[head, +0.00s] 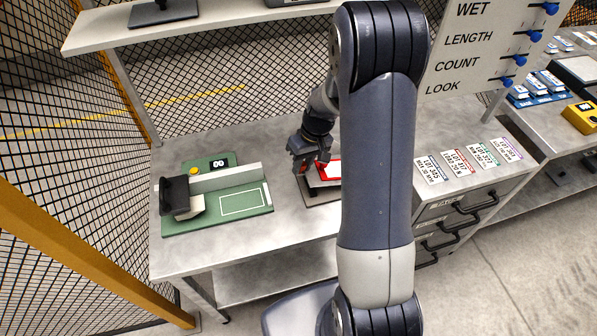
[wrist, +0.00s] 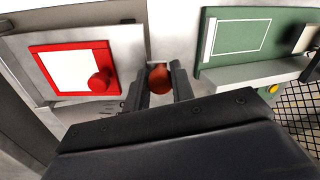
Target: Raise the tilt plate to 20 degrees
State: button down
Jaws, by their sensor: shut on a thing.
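The tilt plate (wrist: 128,43) is a grey plate bearing a red frame (wrist: 45,85) around a white area, at the left of the wrist view. A round red knob (wrist: 100,82) sits on the frame's corner. In the head view the red frame (head: 324,180) is partly hidden behind my arm. My gripper (wrist: 162,80) is shut on an orange-red knob (wrist: 160,79) beside the plate. In the head view my gripper (head: 307,170) is at the plate's left side. The plate looks raised above its base (head: 313,199), but its angle cannot be read.
A green fixture (head: 245,203) with a grey rail, yellow button and small display stands left on the bench. Several lot cards (head: 456,162) lie at the right. A sign (head: 478,45) with blue knobs stands behind them. Wire mesh fencing encloses the left.

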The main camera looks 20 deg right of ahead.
jog(key=shift+d+r, duration=0.5)
jog(key=shift+r, duration=0.35)
jog(key=c, duration=1.2)
grip_release()
jog(key=b+v, duration=0.1)
jog(key=v, duration=0.9)
jog(key=shift+d+r, duration=0.2)
jog(key=shift+r, duration=0.2)
jog(key=shift+f, duration=0.1)
